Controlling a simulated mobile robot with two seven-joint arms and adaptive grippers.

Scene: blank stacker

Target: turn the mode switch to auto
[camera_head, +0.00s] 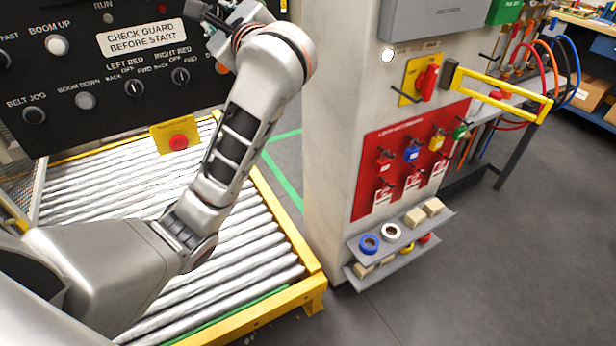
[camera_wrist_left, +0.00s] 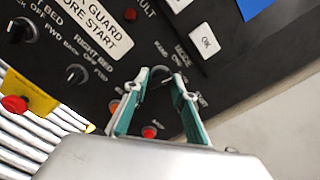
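The mode switch (camera_wrist_left: 160,76) is a dark knob on the black control panel, partly covered by my fingertips in the left wrist view. Labels beside it are small and tilted, and I cannot read its setting. My left gripper (camera_wrist_left: 162,77) has its two teal-padded fingers on either side of the knob. Whether the pads press on it or stand slightly clear I cannot tell. In the head view my left gripper (camera_head: 222,22) is at the panel's upper right edge, and the switch is hidden behind it and the arm. My right gripper is in neither view.
The black panel (camera_head: 60,75) carries other knobs and lamps, including the right bed knob (camera_head: 180,76). A red stop button (camera_head: 179,142) on a yellow plate sits below. A roller conveyor (camera_head: 100,180) lies underneath. A pale cabinet (camera_head: 335,120) stands to the right.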

